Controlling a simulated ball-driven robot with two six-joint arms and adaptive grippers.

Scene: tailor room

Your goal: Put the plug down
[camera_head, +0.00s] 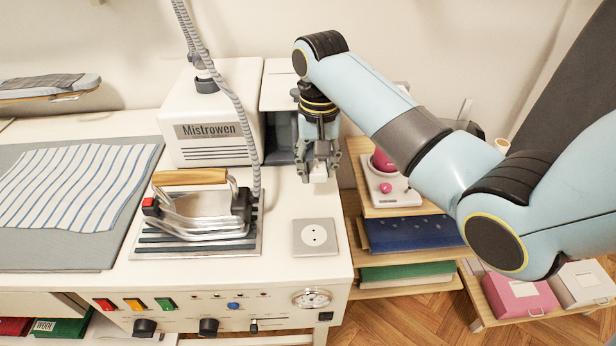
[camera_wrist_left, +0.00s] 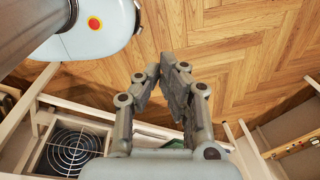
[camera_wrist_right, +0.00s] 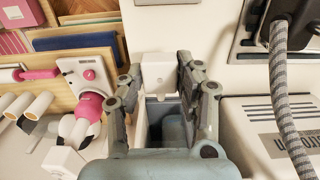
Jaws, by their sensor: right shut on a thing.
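A small white plug (camera_head: 320,171) is between the fingertips of my right gripper (camera_head: 318,160), which is shut on it. In the right wrist view the plug (camera_wrist_right: 157,70) sits between the two fingers of that gripper (camera_wrist_right: 158,76). In the head view it is in front of the grey slot beside the white machine, behind the square socket plate (camera_head: 316,238). Whether it touches the tabletop is hard to tell. My left gripper (camera_wrist_left: 160,70) shows only in the left wrist view, over the floor, empty, with its fingertips close together.
The iron (camera_head: 200,215) stands on its plate left of the socket; its cord rises past the white machine (camera_head: 208,130). Striped cloth (camera_head: 70,185) lies at far left. Right of the table edge is a shelf with a pink-knobbed device (camera_head: 388,186) and folded fabrics. The tabletop around the socket is clear.

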